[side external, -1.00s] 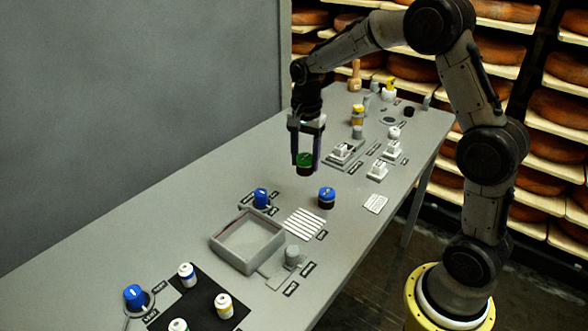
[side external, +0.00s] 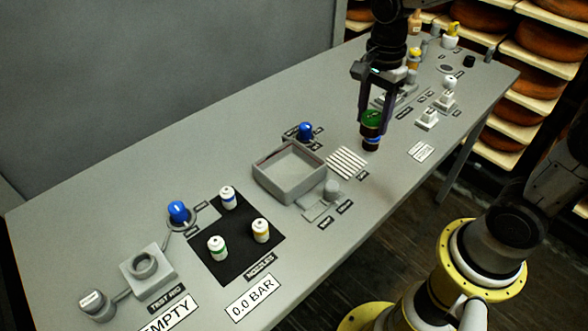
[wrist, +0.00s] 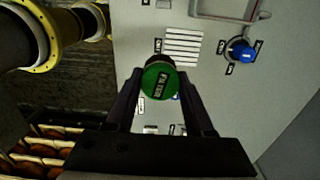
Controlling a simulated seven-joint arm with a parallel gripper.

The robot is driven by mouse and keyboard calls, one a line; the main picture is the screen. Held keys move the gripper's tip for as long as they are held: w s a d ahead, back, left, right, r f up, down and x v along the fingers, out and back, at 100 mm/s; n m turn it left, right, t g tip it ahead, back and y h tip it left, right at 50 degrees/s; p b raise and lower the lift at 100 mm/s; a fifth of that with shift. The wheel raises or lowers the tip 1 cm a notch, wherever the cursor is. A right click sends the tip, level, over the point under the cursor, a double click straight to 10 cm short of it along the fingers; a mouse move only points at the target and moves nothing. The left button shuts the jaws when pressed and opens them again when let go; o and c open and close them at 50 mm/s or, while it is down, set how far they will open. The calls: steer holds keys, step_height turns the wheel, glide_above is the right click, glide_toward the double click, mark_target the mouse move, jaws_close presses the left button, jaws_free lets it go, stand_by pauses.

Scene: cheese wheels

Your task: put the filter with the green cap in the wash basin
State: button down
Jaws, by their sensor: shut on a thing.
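My gripper (side external: 374,112) is shut on the filter with the green cap (side external: 371,118), gripping it near the cap. It hangs upright above the table. The wrist view shows its round green cap (wrist: 160,83) between the fingers. The wash basin (side external: 289,172), a square grey open tray, sits to the left of and nearer the camera than my gripper. No object shows inside it. A corner of the basin (wrist: 229,17) shows at the top of the wrist view.
A white striped rack (side external: 347,163) lies between basin and gripper. A blue knob (side external: 305,132) stands behind the basin, a grey fixture (side external: 323,202) before it. Several small fixtures stand farther right. Three white bottles stand on a black mat (side external: 236,254) at left.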

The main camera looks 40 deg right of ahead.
steer(key=s+a+n, duration=0.2)
steer(key=a, duration=0.6)
glide_above(290, 175)
steer(key=s, duration=0.1)
step_height(290, 175, down, 8)
steer(key=shift+w+f, duration=0.5)
steer(key=shift+f, duration=1.6)
steer(key=shift+f, duration=0.15)
steer(key=shift+c, duration=1.4)
jaws_free()
